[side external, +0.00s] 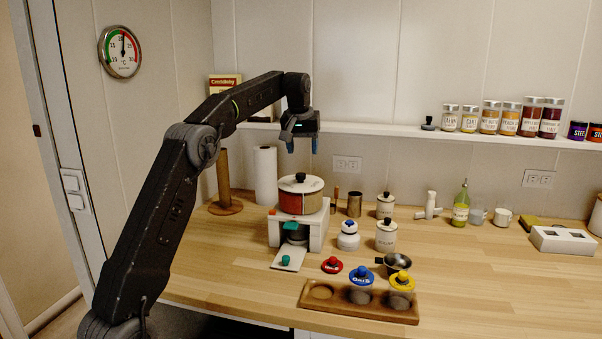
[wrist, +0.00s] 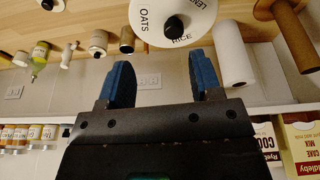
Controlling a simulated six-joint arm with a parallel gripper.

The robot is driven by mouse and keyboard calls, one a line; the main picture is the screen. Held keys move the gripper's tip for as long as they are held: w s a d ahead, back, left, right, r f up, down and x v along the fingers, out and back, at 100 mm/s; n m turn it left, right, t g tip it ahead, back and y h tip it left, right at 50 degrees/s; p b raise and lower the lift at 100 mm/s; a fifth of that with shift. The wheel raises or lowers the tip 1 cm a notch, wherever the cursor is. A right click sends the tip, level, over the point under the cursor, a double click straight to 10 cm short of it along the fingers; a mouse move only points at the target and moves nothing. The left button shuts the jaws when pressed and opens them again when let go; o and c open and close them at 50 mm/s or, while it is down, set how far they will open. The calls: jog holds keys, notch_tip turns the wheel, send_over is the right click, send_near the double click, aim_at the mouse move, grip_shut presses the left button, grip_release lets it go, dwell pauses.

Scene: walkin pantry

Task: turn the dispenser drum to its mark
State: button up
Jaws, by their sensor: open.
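The dispenser drum (side external: 300,202) sits on a white stand (side external: 317,228). It has tan and red-brown sides, a white lid and a black knob (side external: 301,177) on top. In the wrist view the drum's white lid (wrist: 155,14) shows at the top edge, partly cut off, with OATS, RICE and part of another label around the black knob (wrist: 176,27). A small orange-red piece (side external: 272,212) is at the stand's upper left; I cannot tell if it is the mark. My gripper (side external: 302,146) is open and empty above the drum, pointing down, apart from the knob. Its blue fingers (wrist: 163,80) show in the wrist view.
A wooden tray (side external: 330,305) holds jars with blue and yellow lids in front. A red lid (side external: 332,265), canisters and a metal cup stand right of the dispenser. A paper roll (side external: 265,175) stands behind left. A spice shelf (side external: 400,133) runs along the wall.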

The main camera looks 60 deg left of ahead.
aim_at(301, 174)
notch_tip(301, 174, up, 4)
jog(key=s+a+f+m+t, duration=0.1)
jog(key=s+a+m+t, duration=0.1)
jog(key=s+m, duration=0.15)
jog(key=shift+m, duration=0.45)
jog(key=x, duration=1.3)
jog(key=shift+w+f, duration=0.2)
jog(key=shift+w, duration=0.15)
grip_shut()
